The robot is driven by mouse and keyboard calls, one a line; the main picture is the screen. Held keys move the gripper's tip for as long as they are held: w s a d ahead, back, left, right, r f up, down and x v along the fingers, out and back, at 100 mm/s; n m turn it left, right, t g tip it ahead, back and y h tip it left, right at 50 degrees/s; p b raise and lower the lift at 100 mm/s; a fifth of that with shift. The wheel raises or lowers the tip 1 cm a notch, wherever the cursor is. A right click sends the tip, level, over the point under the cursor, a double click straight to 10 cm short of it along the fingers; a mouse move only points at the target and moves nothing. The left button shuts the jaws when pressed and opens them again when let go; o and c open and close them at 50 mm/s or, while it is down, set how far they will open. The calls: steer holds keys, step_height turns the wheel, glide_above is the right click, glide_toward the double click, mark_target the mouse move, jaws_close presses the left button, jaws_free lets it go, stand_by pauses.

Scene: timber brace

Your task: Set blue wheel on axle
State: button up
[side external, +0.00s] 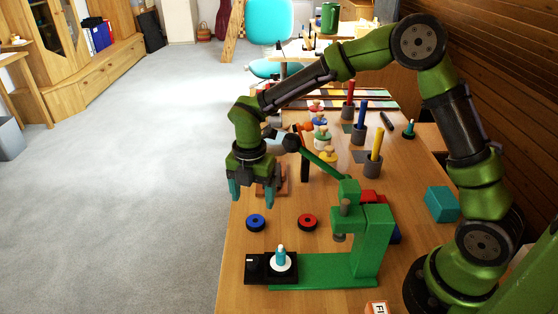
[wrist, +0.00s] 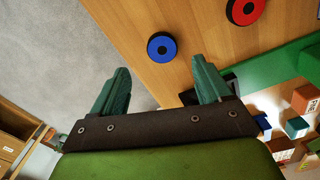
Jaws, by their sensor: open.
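The blue wheel (side external: 256,223) lies flat on the wooden table near its left edge, with a dark hub at its centre. It also shows in the wrist view (wrist: 161,47), beyond my fingertips. My gripper (side external: 248,188) hangs above the table's left edge, behind and above the blue wheel. Its two teal fingers are apart and empty, and in the wrist view (wrist: 163,72) they do not touch the wheel. I cannot clearly make out an axle. A small teal and white peg (side external: 281,257) stands on the black base plate of the green press, which could be it.
A red wheel (side external: 307,222) lies right of the blue one. The green press (side external: 370,245) stands at the front. Yellow, blue and red rods in dark holders, such as the yellow one (side external: 376,142), stand behind. A teal block (side external: 441,204) is at the right.

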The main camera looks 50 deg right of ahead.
mark_target(255, 215)
steer(key=shift+s+f, duration=0.2)
steer(key=shift+f, duration=3.35)
steer(key=shift+c, duration=0.4)
steer(key=c, duration=1)
steer(key=shift+r, duration=0.1)
steer(key=shift+c, duration=0.2)
